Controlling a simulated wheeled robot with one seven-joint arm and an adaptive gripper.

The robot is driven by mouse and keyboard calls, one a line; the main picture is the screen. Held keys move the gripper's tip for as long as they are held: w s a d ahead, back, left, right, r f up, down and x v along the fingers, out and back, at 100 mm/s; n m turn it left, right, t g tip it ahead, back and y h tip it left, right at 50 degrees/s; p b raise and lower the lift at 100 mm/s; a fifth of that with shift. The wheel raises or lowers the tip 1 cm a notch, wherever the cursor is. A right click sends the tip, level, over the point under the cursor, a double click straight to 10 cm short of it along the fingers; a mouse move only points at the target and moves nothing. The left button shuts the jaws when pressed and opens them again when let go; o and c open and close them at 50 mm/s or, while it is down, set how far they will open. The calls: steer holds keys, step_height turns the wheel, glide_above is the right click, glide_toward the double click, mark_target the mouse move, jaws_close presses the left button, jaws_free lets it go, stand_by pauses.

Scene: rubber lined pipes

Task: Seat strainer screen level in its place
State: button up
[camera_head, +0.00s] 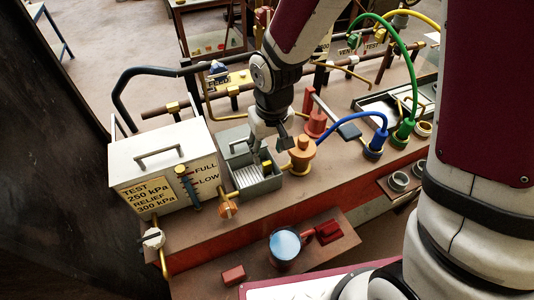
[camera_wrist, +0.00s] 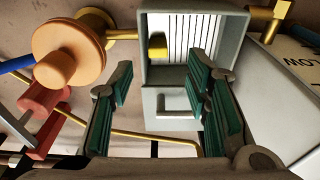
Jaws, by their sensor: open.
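The strainer screen (camera_wrist: 195,38) is a white slatted panel inside an open grey box (camera_wrist: 240,30). In the head view the screen (camera_head: 244,178) lies low in the box (camera_head: 266,187), partly hidden by the wall and my gripper. A yellow block (camera_wrist: 157,46) is at one edge of the screen. I cannot tell whether the screen is level. My gripper (camera_head: 275,144) hangs above the box's far right side. In the wrist view my gripper (camera_wrist: 160,82) is open, with green-padded fingers spread and nothing between them.
A grey lid-like panel with a handle (camera_wrist: 170,118) adjoins the box. An orange capped fitting (camera_head: 301,155) stands close right. Blue hose (camera_head: 350,120) and other pipes lie right. A mug (camera_head: 285,246) sits on the front shelf.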

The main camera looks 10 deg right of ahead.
step_height(320, 180, up, 8)
steer(key=shift+s+d+r, duration=0.15)
steer(key=shift+s+r, duration=0.05)
steer(key=shift+s, duration=0.25)
steer(key=s+d+r+m+t, duration=0.3)
steer(key=s+d+r+t, duration=0.1)
steer(key=s+d+r, duration=0.8)
steer(key=v, duration=0.5)
steer(key=shift+s, duration=0.45)
steer(key=shift+f, duration=0.15)
